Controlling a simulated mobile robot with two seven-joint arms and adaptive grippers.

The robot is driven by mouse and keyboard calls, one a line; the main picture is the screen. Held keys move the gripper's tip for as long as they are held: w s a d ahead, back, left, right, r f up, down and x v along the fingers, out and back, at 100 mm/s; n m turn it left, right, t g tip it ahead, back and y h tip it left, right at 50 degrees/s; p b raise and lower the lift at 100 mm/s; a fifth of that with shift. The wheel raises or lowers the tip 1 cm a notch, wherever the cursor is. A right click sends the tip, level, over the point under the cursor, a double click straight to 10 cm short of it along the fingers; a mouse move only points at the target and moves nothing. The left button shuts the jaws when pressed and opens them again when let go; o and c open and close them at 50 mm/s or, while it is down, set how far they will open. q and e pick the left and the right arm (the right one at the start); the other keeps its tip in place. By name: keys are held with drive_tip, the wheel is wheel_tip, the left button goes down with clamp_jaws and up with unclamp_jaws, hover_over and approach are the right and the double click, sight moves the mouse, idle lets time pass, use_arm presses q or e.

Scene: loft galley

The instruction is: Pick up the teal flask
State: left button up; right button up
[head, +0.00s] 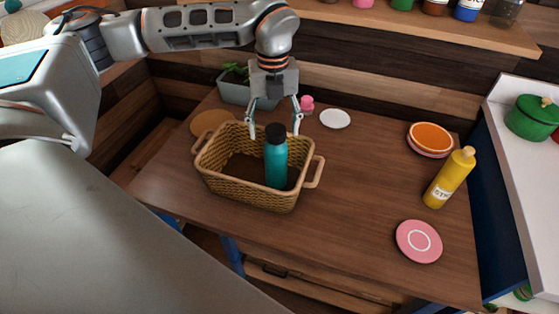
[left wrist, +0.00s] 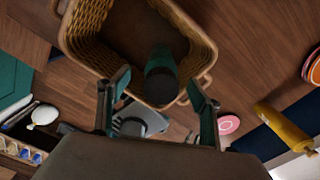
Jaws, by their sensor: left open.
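The teal flask (head: 276,163) with a dark cap stands upright inside a woven wicker basket (head: 225,178) on the wooden table. My left gripper (head: 275,126) is open and points down, its two fingers showing on either side of the flask's cap in the head view. In the left wrist view the flask (left wrist: 161,78) appears between the fingertips of the gripper (left wrist: 159,86), with the basket (left wrist: 90,22) around it. I cannot tell whether either finger touches the flask. My right gripper is not in view.
A yellow bottle (head: 449,179), a pink plate (head: 419,241) and an orange dish (head: 431,137) are at the table's right. A white plate (head: 335,119), a small pink item (head: 307,105) and a planter (head: 236,91) are behind the basket.

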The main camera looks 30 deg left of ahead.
sight(276, 146)
use_arm(q)
drive_tip(key=f, duration=0.6)
drive_tip(key=shift+s+d+f+p, duration=0.15)
drive_tip(key=shift+d+f+p, duration=0.05)
drive_tip(key=shift+d+p, duration=0.15)
drive_tip(key=shift+r, duration=0.1)
clamp_jaws()
